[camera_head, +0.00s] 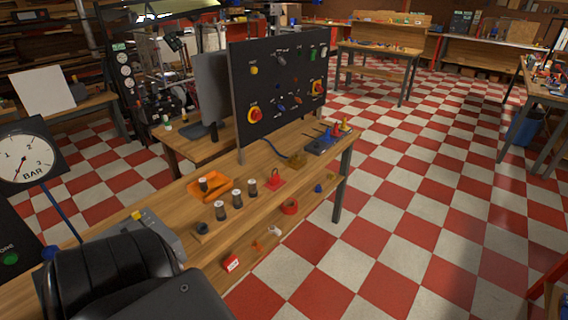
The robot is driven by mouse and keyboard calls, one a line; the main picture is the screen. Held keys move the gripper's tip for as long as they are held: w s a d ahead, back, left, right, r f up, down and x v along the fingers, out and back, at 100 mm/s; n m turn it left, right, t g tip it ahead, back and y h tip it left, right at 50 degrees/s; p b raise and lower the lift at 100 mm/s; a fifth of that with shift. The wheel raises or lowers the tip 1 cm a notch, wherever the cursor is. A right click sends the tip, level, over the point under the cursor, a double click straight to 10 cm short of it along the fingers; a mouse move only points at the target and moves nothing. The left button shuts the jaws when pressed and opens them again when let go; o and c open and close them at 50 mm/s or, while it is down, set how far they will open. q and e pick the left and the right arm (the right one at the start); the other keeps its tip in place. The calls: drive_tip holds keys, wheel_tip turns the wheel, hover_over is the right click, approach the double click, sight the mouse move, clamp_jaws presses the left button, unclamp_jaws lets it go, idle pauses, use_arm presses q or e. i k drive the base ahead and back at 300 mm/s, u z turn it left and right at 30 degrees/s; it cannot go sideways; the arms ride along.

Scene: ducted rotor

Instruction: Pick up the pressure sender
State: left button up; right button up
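I cannot tell for certain which part is the pressure sender. Several small silver cylinders with dark ends stand upright along the wooden bench (262,215); one is the front cylinder (220,212), with a middle cylinder (238,199) and a rear cylinder (252,188) behind it. A similar dark-topped part (203,185) is at the orange tray (220,186). A dark round part (201,228) lies nearer. A pressure gauge marked BAR (25,158) is at the left edge. Neither of my grippers is in view.
A black control panel (280,85) stands on the bench. A red padlock-like part (275,180) and a blue-black block (318,144) lie farther along. A large black shape covers the lower left. The checkered floor (420,200) is clear at right.

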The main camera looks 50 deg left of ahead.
sight(219, 205)
drive_tip(key=z, duration=0.15)
drive_tip(key=i, duration=1.6)
drive_tip(key=u, duration=2.15)
